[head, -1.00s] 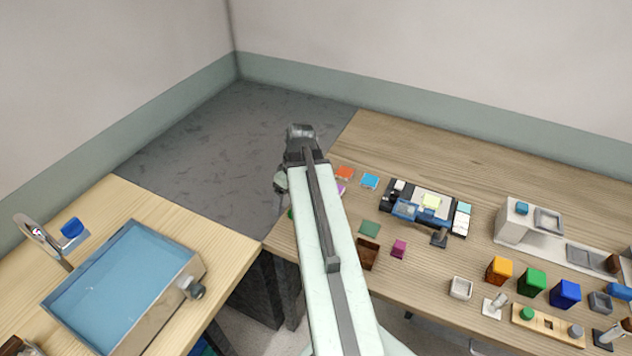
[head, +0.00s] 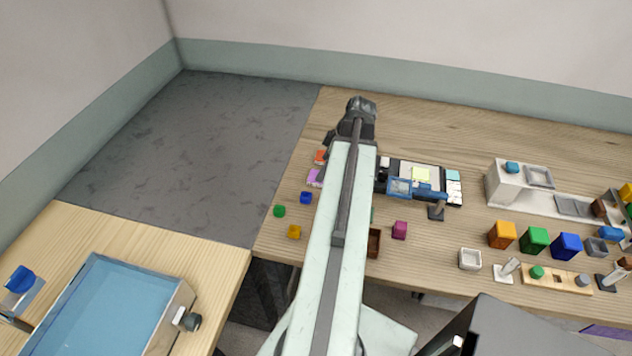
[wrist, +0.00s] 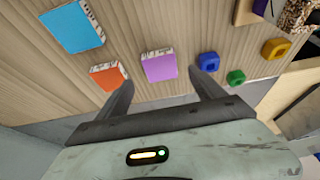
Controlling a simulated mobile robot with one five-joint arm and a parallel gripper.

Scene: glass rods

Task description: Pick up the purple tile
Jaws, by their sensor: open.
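The purple tile (wrist: 160,67) lies flat on the wooden table in the wrist view, just beyond and between my two fingertips. My gripper (wrist: 162,88) is open and empty, with one finger on each side of the tile's line. In the head view the purple tile (head: 314,177) shows near the table's left edge, left of my arm. An orange tile (wrist: 107,77) lies close beside it, near my left fingertip. A larger-looking blue tile (wrist: 73,27) lies farther up and left in the wrist view.
A blue piece (wrist: 208,61) sits by my right fingertip, with a green piece (wrist: 236,77) and a yellow piece (wrist: 275,49) farther right. A tray (head: 425,165) with tiles stands right of my arm. A water basin (head: 110,300) is on the other table.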

